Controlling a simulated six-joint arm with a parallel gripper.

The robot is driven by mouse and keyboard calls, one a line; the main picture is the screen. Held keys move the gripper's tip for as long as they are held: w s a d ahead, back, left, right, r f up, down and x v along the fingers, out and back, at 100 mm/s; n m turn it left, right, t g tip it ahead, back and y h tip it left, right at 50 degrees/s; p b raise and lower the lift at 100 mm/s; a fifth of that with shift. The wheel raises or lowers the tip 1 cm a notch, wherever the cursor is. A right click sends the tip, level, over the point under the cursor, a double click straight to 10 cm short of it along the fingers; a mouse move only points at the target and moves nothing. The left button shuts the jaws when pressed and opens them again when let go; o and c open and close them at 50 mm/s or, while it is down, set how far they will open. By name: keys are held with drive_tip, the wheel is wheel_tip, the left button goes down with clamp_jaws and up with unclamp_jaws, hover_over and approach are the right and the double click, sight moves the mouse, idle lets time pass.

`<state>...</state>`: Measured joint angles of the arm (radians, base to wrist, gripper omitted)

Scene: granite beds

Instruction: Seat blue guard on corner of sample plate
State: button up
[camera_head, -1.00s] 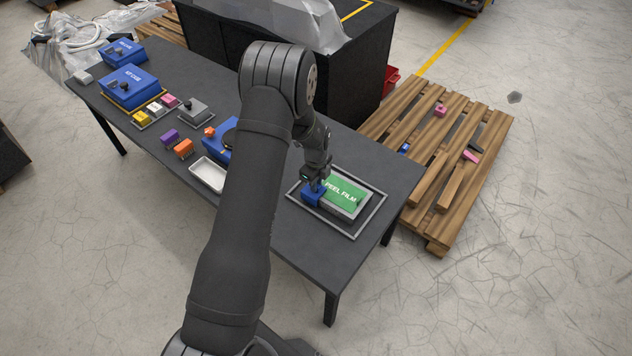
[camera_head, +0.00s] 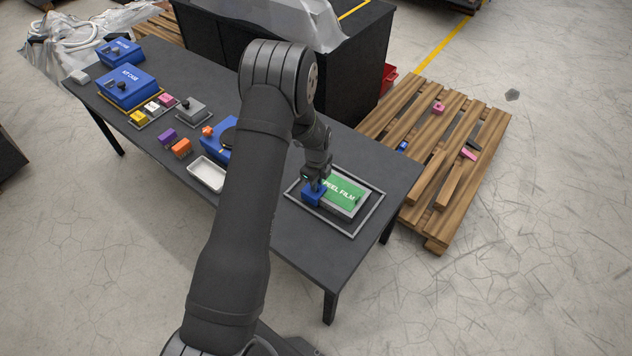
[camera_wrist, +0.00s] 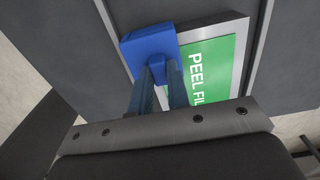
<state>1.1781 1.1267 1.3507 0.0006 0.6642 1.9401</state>
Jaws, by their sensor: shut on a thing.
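The blue guard (camera_head: 313,193) is at the near left corner of the sample plate (camera_head: 345,194), which has a green film marked PEEL FILM. My gripper (camera_head: 317,184) is shut on the guard from above. In the wrist view, the guard (camera_wrist: 146,44) covers one corner of the plate (camera_wrist: 238,47), and the gripper's fingers (camera_wrist: 166,80) close on a raised part of the guard. I cannot tell whether the guard is fully down on the plate.
The plate lies inside a grey frame (camera_head: 357,230) on the dark table (camera_head: 280,240). To the left are a white tray (camera_head: 207,174), orange (camera_head: 181,148) and purple (camera_head: 168,136) blocks, and blue cases (camera_head: 127,86). A wooden pallet (camera_head: 440,160) stands at the right on the floor.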

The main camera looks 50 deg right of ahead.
drive_tip(key=shift+d, duration=0.1)
drive_tip(key=o, duration=1.3)
drive_tip(key=shift+r, duration=0.1)
drive_tip(key=shift+r, duration=3.9)
drive_tip(key=shift+f, duration=4.05)
drive_tip(key=shift+r, duration=0.1)
